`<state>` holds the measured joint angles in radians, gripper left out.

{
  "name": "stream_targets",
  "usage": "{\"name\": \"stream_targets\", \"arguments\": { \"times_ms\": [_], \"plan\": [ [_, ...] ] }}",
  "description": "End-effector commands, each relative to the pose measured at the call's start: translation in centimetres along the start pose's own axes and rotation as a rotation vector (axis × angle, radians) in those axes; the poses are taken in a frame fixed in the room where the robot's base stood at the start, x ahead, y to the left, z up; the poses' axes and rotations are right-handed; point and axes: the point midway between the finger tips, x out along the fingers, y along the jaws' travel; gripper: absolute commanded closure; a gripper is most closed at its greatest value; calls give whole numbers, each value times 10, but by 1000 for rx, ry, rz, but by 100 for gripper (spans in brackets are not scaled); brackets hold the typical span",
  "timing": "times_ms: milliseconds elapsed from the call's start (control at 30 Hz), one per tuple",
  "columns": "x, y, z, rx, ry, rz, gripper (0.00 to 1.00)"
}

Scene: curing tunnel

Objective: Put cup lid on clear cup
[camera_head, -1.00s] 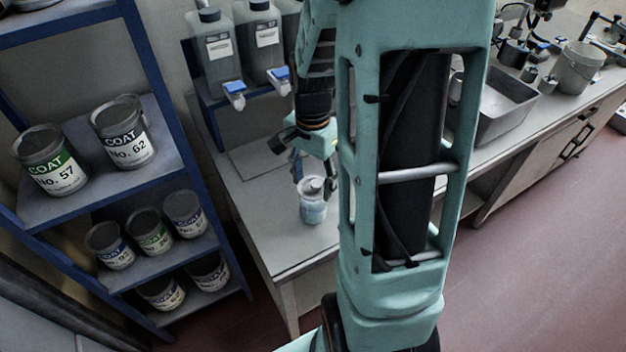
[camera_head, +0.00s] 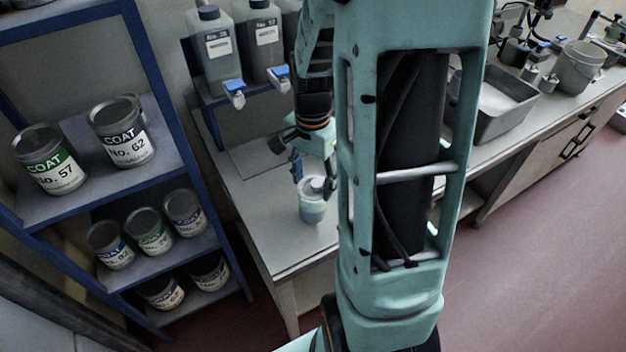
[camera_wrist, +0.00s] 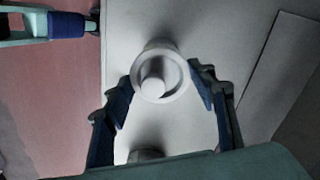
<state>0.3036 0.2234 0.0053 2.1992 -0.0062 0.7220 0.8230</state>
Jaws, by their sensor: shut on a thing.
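The clear cup (camera_head: 313,212) stands upright on the bench, with something bluish showing in its lower part. The pale round cup lid (camera_head: 312,186), with a raised knob, is at the cup's mouth. In the wrist view the lid (camera_wrist: 174,92) lies between the two blue fingertips of my gripper (camera_wrist: 163,82), which is shut on it. A bit of a rounded shape shows past the lid's far edge, probably the cup. I cannot tell whether the lid is seated on the rim or just above it. My arm hides part of the gripper in the head view.
The bench top (camera_head: 275,225) is clear left of the cup. Jugs with blue taps (camera_head: 215,50) stand on a blue rack behind. A shelf with coat cans (camera_head: 122,130) is at left. A metal tray (camera_head: 505,105) and bucket (camera_head: 577,68) are at right.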

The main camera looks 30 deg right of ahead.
Motion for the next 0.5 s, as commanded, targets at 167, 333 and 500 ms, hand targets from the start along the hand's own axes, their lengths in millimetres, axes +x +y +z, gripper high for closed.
{"name": "stream_targets", "arguments": {
  "times_ms": [167, 333, 500],
  "plan": [
    [0, 0, 0, 0, 0, 0, 59],
    [1, 0, 0, 0, 0, 0, 59],
    [4, 0, 0, 0, 0, 0, 59]
  ]
}}
